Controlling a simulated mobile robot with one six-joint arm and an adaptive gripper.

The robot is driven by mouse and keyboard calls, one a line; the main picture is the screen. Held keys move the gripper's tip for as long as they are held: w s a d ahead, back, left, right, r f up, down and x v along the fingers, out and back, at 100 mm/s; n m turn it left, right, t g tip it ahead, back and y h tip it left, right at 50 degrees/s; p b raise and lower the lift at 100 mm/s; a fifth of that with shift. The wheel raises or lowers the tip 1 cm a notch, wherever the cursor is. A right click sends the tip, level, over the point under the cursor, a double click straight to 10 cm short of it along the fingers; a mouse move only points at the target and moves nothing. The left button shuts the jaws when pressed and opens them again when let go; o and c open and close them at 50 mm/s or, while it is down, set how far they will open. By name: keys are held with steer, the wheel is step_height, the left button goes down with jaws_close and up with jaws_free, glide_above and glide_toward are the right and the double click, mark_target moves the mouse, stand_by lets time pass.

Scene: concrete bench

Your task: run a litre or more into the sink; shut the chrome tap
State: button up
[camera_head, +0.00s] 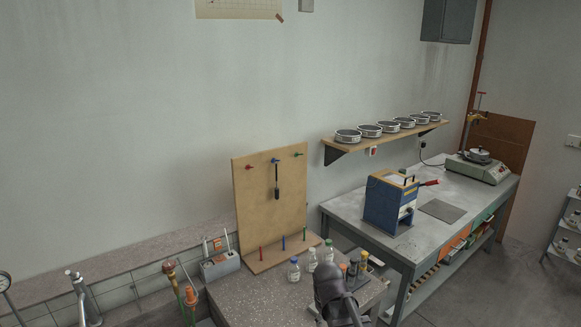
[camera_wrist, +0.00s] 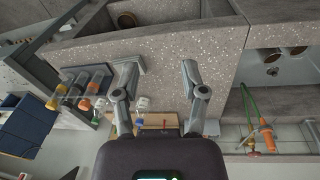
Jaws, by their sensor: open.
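The chrome tap (camera_head: 82,296) stands at the lower left of the head view, its base cut off by the frame edge. I cannot tell from this view whether its handle is open or whether water runs. The sink (camera_wrist: 285,72) shows at the right of the wrist view as a pale basin with small round brownish things in it; no water level can be made out. My gripper (camera_wrist: 160,88) is open and empty above the speckled worktop (camera_wrist: 165,45), to the side of the sink. The tap is not clearly seen in the wrist view.
A pegboard stand (camera_head: 248,205) with a hanging tool, a grey holder box (camera_head: 221,266) and several bottles (camera_head: 311,260) stand on the worktop. Orange-and-green tools (camera_head: 190,296) rise near the tap. A steel bench (camera_head: 438,210) with a blue machine (camera_head: 388,203) is at right.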

steer(key=s+d+f+m+g, duration=0.1)
steer(key=s+d+m, duration=0.4)
steer(key=s+d, duration=0.1)
steer(key=shift+s+d+f+m+y+b, duration=0.25)
steer(key=shift+s+d+m+y+b, duration=0.1)
steer(key=shift+b, duration=0.1)
steer(key=shift+w, duration=0.1)
